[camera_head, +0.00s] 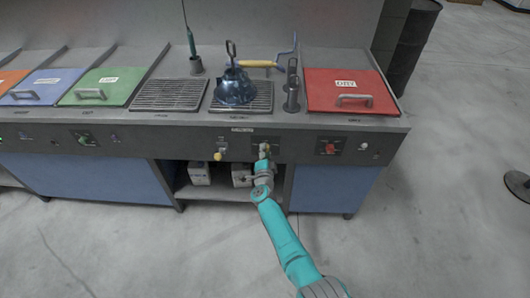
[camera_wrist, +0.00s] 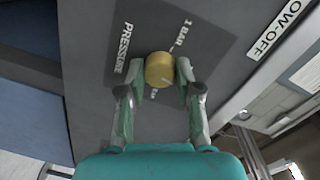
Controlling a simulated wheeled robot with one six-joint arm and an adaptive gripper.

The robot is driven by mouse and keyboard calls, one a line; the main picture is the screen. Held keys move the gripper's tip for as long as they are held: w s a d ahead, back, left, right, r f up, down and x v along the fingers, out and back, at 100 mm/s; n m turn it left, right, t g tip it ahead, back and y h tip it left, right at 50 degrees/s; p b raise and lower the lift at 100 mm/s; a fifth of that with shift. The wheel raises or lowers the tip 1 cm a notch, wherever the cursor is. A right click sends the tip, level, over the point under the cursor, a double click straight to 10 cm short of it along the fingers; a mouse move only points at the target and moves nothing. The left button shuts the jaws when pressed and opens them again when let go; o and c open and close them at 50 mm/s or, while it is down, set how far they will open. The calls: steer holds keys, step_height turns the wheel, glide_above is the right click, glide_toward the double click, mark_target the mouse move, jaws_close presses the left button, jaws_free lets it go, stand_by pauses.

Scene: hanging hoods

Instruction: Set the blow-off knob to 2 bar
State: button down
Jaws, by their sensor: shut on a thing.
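The brass-coloured pressure knob (camera_wrist: 157,69) sits on a dark plate (camera_wrist: 122,20) lettered "PRESSURE" and "1 BAR" in the wrist view. Another small mark below the knob is partly covered and unreadable. My gripper (camera_wrist: 160,70) is shut on the knob, one finger on each side. In the head view my gripper (camera_head: 264,157) is at the bench's front panel, and the knob is a small yellowish spot (camera_head: 264,147) at its tip. A label ending "OW-OFF" (camera_wrist: 275,31) is at the right in the wrist view. The knob's setting cannot be told.
A yellow knob (camera_head: 218,156) is left of my gripper on the same panel (camera_head: 190,142). A blue kettle-like vessel (camera_head: 235,90) stands on a grate above. Grey boxes (camera_head: 199,172) sit in the open shelf below.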

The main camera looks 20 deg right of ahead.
steer(key=shift+n, duration=0.8)
steer(key=c, duration=0.8)
jaws_free()
steer(key=v, duration=1.2)
steer(key=shift+a, duration=0.1)
steer(key=shift+f, duration=0.1)
